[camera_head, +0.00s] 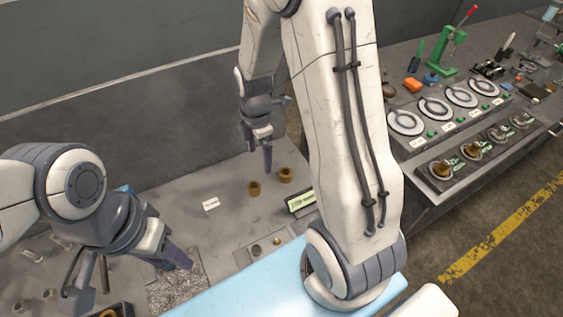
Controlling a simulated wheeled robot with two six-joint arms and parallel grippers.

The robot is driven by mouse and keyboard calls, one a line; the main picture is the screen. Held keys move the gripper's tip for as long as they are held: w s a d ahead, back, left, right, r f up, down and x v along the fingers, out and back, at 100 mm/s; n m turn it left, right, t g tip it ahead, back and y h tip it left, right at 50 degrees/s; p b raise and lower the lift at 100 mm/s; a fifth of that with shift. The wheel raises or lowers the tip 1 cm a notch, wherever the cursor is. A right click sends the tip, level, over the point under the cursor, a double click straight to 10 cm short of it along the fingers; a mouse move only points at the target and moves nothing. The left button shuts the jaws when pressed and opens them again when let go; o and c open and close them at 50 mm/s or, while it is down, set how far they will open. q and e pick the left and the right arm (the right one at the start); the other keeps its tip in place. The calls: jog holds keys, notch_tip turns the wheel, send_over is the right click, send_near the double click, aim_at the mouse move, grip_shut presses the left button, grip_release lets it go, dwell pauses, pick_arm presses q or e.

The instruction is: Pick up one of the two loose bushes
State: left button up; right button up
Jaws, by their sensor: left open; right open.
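Two loose bushes, short brass-brown rings with dark bores, stand upright on the grey bench top: one bush (254,188) is nearer, and the other bush (285,175) is just to its right and farther back. My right gripper (263,152) points down just behind and above them. It is open and empty, and it appears apart from both bushes. My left gripper (128,272) is open and empty at the lower left, well away from the bushes.
A light-blue surface (245,298) is in front. At right, a bench holds round dishes (405,122) and a green press (447,58).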

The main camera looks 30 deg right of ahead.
jog(key=d+f+n+p, duration=0.1)
jog(key=d+f+n, duration=0.3)
jog(key=d, duration=0.5)
send_over(286, 172)
notch_tip(286, 172, down, 5)
jog(key=shift+d+f+p, duration=0.1)
jog(key=shift+d+p, duration=0.05)
jog(key=shift+p, duration=0.2)
jog(key=shift+m, duration=0.3)
jog(key=f+p, duration=0.1)
jog(key=f, duration=0.4)
jog(key=shift+a+p, duration=0.2)
jog(key=shift+p, duration=0.2)
jog(key=shift+f, duration=0.35)
jog(key=shift+c, duration=0.3)
grip_shut()
